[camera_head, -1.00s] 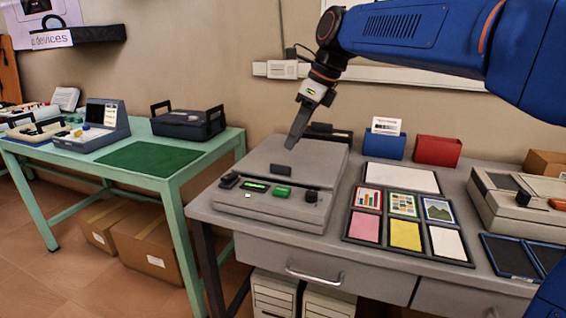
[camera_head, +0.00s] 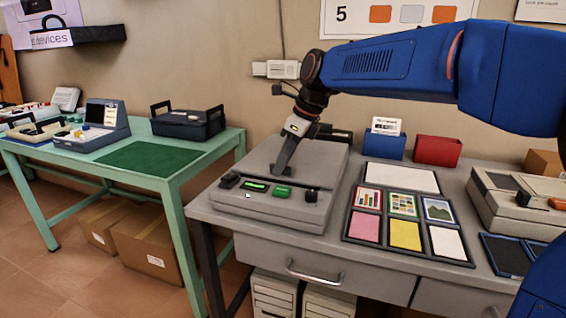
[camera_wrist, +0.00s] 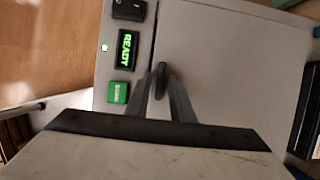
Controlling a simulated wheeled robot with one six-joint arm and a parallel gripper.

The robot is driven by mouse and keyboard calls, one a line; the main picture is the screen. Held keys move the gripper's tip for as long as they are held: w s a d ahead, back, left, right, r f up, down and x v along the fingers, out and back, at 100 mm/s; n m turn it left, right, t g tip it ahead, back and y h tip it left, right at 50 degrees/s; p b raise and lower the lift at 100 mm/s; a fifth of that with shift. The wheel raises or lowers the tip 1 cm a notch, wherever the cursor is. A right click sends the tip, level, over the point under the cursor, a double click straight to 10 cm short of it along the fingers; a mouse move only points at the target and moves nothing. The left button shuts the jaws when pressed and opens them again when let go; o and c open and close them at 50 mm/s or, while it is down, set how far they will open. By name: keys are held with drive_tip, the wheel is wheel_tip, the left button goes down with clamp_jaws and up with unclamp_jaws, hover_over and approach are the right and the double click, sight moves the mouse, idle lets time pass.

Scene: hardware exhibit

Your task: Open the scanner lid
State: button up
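The scanner (camera_head: 262,205) is a grey box on the grey table. Its flat lid (camera_head: 312,160) is down. A small dark handle (camera_head: 272,169) stands near the lid's front edge. My gripper (camera_head: 281,168) is at this handle, pointing down. In the wrist view my gripper (camera_wrist: 162,85) has its fingers on either side of the handle (camera_wrist: 160,72). I cannot tell whether they press on it. The scanner's front panel shows a lit green READY display (camera_wrist: 127,49) and a green Scan button (camera_wrist: 118,92).
To the right lies a tray of pictures and coloured cards (camera_head: 404,223). Blue (camera_head: 384,146) and red (camera_head: 437,151) bins stand behind it. Another grey device (camera_head: 505,205) is at the far right. A green table (camera_head: 215,150) stands left, across a gap.

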clamp_jaws()
idle(1.3)
